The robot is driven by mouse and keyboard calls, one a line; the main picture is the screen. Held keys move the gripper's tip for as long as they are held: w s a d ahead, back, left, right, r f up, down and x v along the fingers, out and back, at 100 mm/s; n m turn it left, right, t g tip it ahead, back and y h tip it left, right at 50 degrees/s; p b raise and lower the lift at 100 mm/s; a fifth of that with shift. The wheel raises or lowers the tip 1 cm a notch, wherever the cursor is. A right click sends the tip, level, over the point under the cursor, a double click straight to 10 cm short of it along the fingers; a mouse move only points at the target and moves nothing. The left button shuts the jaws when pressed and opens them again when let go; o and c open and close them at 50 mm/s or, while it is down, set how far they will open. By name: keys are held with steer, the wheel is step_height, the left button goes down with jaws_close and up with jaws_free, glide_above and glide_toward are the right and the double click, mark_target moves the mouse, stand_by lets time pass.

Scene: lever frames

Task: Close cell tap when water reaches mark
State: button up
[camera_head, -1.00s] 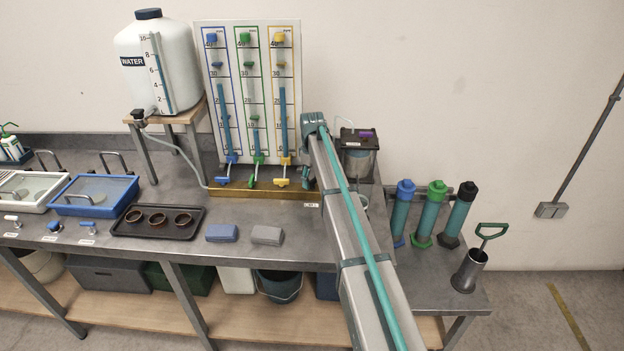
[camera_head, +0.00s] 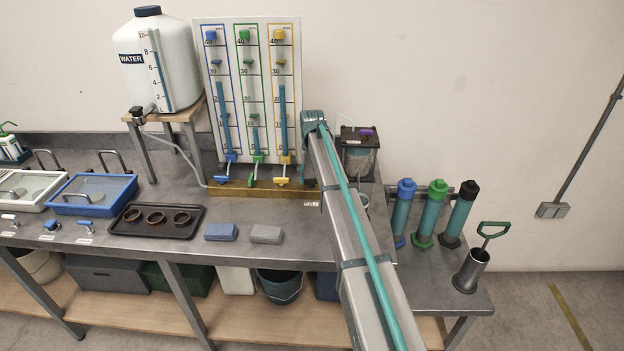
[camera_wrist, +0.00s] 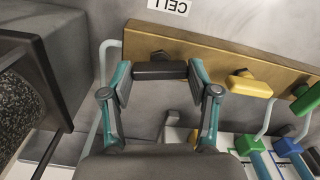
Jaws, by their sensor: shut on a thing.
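The cell tap is a black handle (camera_wrist: 160,70) on the brass rail beside the white CELL label (camera_wrist: 169,6), upside down in the wrist view. My gripper (camera_wrist: 162,80) is shut on this handle, one teal finger at each end. The handle lies roughly along the rail. The cell (camera_head: 359,160) is a clear container with a dark lid, right of my arm in the head view. Its dark grainy filling (camera_wrist: 18,115) shows at the left of the wrist view. I cannot make out its mark or water level. My arm hides the tap in the head view.
A yellow tap (camera_wrist: 248,84) and a green tap (camera_wrist: 305,100) sit on the same rail. The tube panel (camera_head: 268,140) stands behind it. A water tank (camera_head: 180,80) stands at left. Several coloured cylinders (camera_head: 402,212) stand right of my arm. A black tray (camera_head: 195,223) lies left.

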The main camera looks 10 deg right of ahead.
mark_target(312, 179)
steer(key=shift+m, duration=1.6)
steer(key=o, duration=1.2)
steer(key=shift+c, duration=0.2)
step_height(312, 179, up, 12)
